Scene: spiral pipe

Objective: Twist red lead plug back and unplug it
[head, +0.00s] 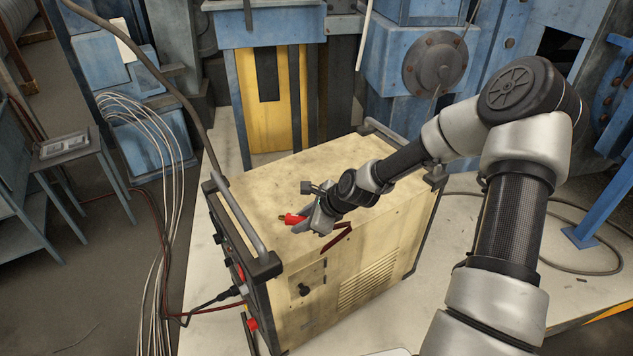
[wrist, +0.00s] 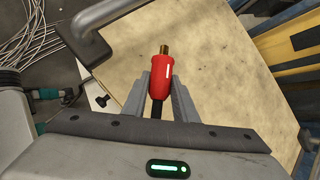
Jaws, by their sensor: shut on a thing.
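The red lead plug (head: 293,219) is in my gripper (head: 304,226), held over the beige top of the welding machine (head: 265,190), near its front end. In the wrist view the red plug (wrist: 158,88) sits between the two grey fingers of my gripper (wrist: 158,92), which are shut on it. Its brass tip (wrist: 163,50) is bare and free of any socket, pointing away from my gripper. A dark cable runs back from the plug between the fingers. A dark red length of cable (head: 338,238) shows below my gripper at the machine's side.
Metal handles (head: 240,222) stand at both ends of the machine top. The front panel has other red connectors (head: 252,324) and a black cable plug (head: 229,294). Pale hoses (head: 165,200) hang at the left. The machine top behind my gripper is clear.

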